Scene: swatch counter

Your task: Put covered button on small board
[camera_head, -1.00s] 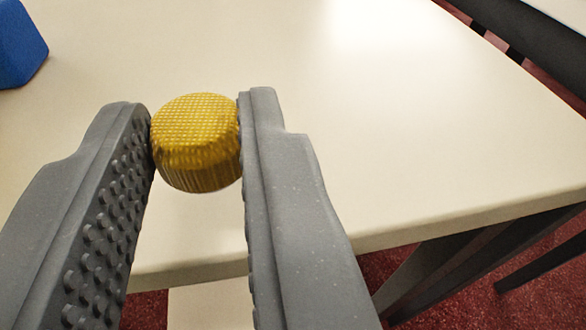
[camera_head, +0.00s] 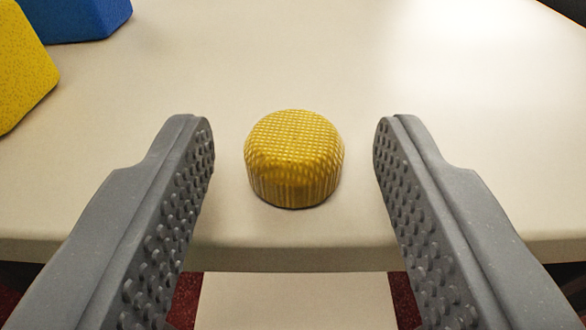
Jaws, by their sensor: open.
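The covered button (camera_head: 294,160) is a round yellow piece with a woven top and ribbed sides. It sits on the pale table top near the front edge. My gripper (camera_head: 294,150) is open, with one grey studded finger on each side of the button and a clear gap between each finger and it. No small board can be made out for certain in this view.
A yellow block (camera_head: 20,65) is at the left edge, with a blue block (camera_head: 78,16) behind it; both are cut off by the frame. The table top (camera_head: 330,60) is clear behind and right of the button. Its front edge runs close below the button.

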